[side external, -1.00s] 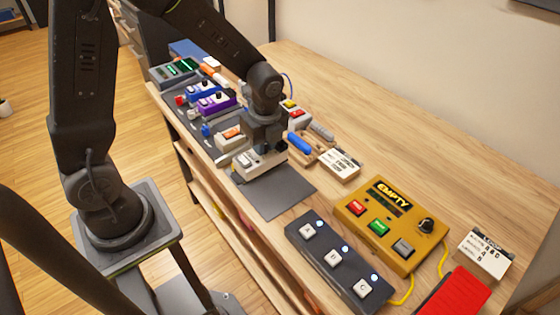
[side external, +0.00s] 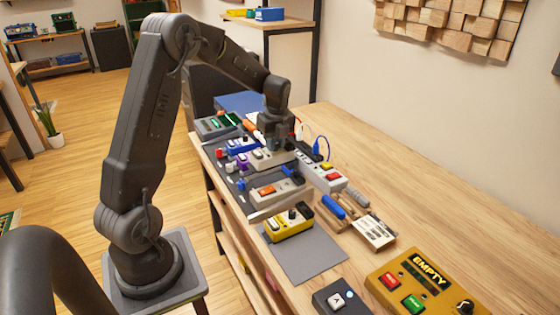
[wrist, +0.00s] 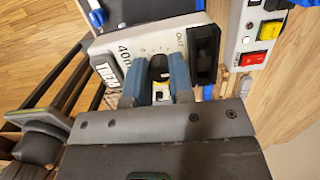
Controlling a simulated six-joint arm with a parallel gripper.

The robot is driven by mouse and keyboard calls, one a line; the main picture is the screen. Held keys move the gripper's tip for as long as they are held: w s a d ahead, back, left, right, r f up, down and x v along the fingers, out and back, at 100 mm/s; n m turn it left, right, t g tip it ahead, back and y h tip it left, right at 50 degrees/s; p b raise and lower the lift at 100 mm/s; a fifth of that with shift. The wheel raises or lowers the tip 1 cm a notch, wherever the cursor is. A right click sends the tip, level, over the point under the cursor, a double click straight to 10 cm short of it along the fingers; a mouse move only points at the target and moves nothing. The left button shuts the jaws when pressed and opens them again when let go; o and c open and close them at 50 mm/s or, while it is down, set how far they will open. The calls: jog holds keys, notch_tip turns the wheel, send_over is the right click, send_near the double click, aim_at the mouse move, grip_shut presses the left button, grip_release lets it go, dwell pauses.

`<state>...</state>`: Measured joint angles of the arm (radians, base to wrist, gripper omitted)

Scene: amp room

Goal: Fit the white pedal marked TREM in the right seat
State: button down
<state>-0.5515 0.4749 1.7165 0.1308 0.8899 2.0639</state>
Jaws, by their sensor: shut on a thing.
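The white pedal (wrist: 135,45) fills the upper wrist view, with a black-and-white label on its left, "40m" and "OUT" print and a dark jack. In the side view my gripper (side external: 272,142) holds the white pedal (side external: 262,160) over the dark pedal board (side external: 236,188), by the blue and purple pedals. I cannot tell whether its underside touches the board. The right seat is not clearly visible.
A grey pedal with an orange switch (side external: 277,190) is on the board's near part. A yellow pedal (side external: 289,224) stands on the grey mat (side external: 312,257). A power strip (side external: 322,172) with coloured switches and plugged cables lies close on the right. Bare tabletop lies farther right.

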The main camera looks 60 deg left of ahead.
jog(key=shift+w+a+f, duration=0.1)
jog(key=shift+a+f, duration=0.4)
jog(key=shift+f, duration=0.7)
jog(key=shift+w+a+f, duration=0.1)
jog(key=shift+a+f, duration=0.45)
jog(key=shift+f, duration=0.65)
jog(key=shift+w+a+f, duration=0.1)
jog(key=shift+a+f, duration=0.4)
jog(key=shift+f, duration=0.7)
jog(key=shift+f, duration=0.9)
dwell(0.4)
jog(key=c, duration=0.9)
grip_release()
jog(key=shift+f, duration=0.1)
notch_tip(320, 180, up, 7)
dwell(0.5)
dwell(0.5)
